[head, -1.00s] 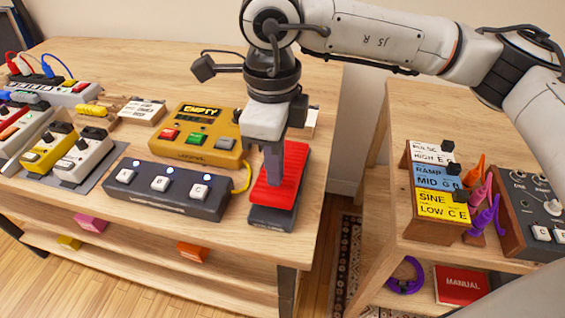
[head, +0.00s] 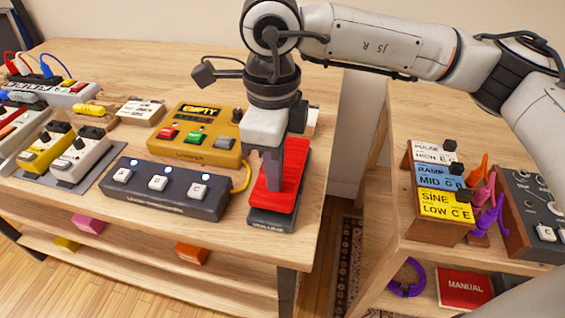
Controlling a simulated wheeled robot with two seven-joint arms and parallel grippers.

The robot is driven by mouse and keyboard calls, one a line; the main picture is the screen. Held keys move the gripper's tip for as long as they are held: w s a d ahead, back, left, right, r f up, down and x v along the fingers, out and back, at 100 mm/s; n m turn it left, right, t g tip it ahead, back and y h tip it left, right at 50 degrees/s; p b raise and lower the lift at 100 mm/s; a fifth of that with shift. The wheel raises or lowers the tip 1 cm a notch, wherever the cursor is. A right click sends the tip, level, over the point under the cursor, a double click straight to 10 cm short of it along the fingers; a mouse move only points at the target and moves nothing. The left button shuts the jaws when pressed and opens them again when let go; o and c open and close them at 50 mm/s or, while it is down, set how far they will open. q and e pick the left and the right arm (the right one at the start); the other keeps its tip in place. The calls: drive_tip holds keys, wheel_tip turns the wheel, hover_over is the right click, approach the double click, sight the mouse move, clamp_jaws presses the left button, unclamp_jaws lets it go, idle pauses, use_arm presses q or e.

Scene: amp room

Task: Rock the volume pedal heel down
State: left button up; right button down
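The volume pedal (head: 288,198) has a red ridged treadle on a dark base, at the right front edge of the left bench. The treadle's near end sits low, close to the base. My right gripper (head: 273,188) points down over the middle of the treadle, and its fingers look pressed together with nothing between them. The fingertips appear to touch the red surface. The gripper hides part of the treadle's left side. My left gripper is not in view.
A yellow looper box (head: 190,151) and a dark three-switch pedal (head: 158,200) stand left of the volume pedal. Several small pedals and cables fill the far left. A second wooden bench (head: 400,105) on the right holds labelled blocks and a synth box (head: 530,215).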

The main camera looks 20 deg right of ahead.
drive_tip(key=shift+f+b, duration=0.4)
drive_tip(key=shift+f, duration=0.1)
drive_tip(key=shift+r, duration=0.1)
drive_tip(key=shift+r+p, duration=2)
drive_tip(key=shift+r, duration=1.5)
